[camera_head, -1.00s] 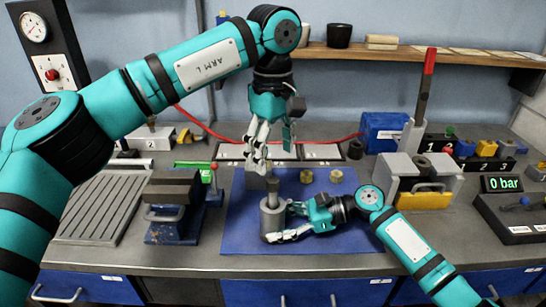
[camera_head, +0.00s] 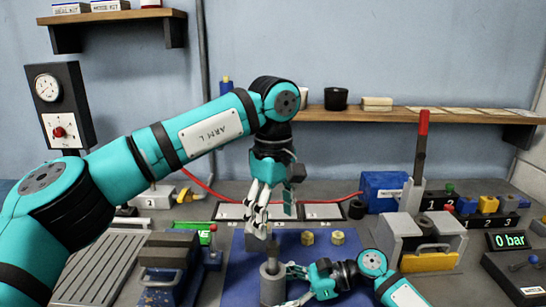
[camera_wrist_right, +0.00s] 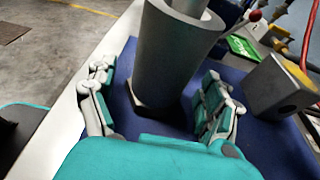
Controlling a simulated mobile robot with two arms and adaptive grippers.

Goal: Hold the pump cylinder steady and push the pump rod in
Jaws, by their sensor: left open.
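The grey pump cylinder (camera_head: 272,288) stands upright on the blue mat (camera_head: 237,285), with the pump rod (camera_head: 271,248) sticking out of its top. My left gripper (camera_head: 259,232) points down, open, just above the rod and slightly left of it in the head view. Contact with the rod cannot be made out. My right gripper (camera_head: 292,284) reaches in low from the right. In the right wrist view its fingers (camera_wrist_right: 160,105) stand on both sides of the cylinder (camera_wrist_right: 165,55), with mat showing between. The cylinder's foot is cut off in the head view.
Two brass nuts (camera_head: 322,238) lie on the mat behind the cylinder. A blue vise (camera_head: 168,265) stands left, and a grey block with a tall red-handled lever (camera_head: 421,150) right. A display (camera_head: 509,241) reads 0 bar. A red hose (camera_head: 330,200) runs behind.

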